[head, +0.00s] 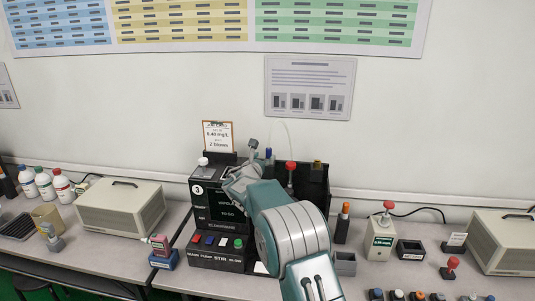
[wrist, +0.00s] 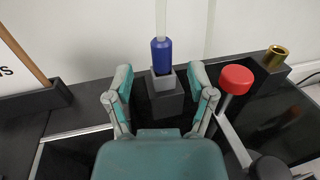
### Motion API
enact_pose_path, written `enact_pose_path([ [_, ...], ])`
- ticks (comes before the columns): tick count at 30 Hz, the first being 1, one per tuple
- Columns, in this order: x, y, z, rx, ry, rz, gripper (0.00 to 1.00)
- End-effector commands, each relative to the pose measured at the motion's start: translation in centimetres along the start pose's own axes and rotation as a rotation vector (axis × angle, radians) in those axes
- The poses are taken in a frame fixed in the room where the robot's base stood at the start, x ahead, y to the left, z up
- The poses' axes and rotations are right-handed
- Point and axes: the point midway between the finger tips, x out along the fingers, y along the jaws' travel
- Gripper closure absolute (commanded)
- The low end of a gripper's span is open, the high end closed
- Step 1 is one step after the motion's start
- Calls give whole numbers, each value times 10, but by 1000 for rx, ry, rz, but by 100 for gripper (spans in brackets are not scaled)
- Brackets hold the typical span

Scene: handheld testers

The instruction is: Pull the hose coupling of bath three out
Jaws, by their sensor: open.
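The blue hose coupling (wrist: 161,56) stands upright in a square grey socket (wrist: 163,82) on a black block, with a pale hose (wrist: 160,16) rising from its top. In the head view the coupling (head: 268,153) shows small at the back of bath three (head: 202,212), a black unit marked 3. My gripper (wrist: 161,88) is open and empty. In the wrist view its two teal-and-grey fingers stand left and right of the socket, apart from the coupling. In the head view my arm hides much of the bath's middle.
A red knob (wrist: 236,78) on a stem stands just right of the right finger, and a brass cylinder (wrist: 276,55) sits farther right. A clipboard (head: 217,137) stands at the bath's back left. Beige boxes (head: 120,207) and small testers (head: 381,240) flank the bath. The wall is close behind.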

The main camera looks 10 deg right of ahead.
Motion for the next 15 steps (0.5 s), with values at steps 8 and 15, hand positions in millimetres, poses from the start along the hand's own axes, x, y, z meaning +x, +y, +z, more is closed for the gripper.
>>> enact_pose_path([
  [8, 33, 0, -1, 2, 0, -2, 29],
  [15, 42, 0, 0, 1, 0, -1, 29],
])
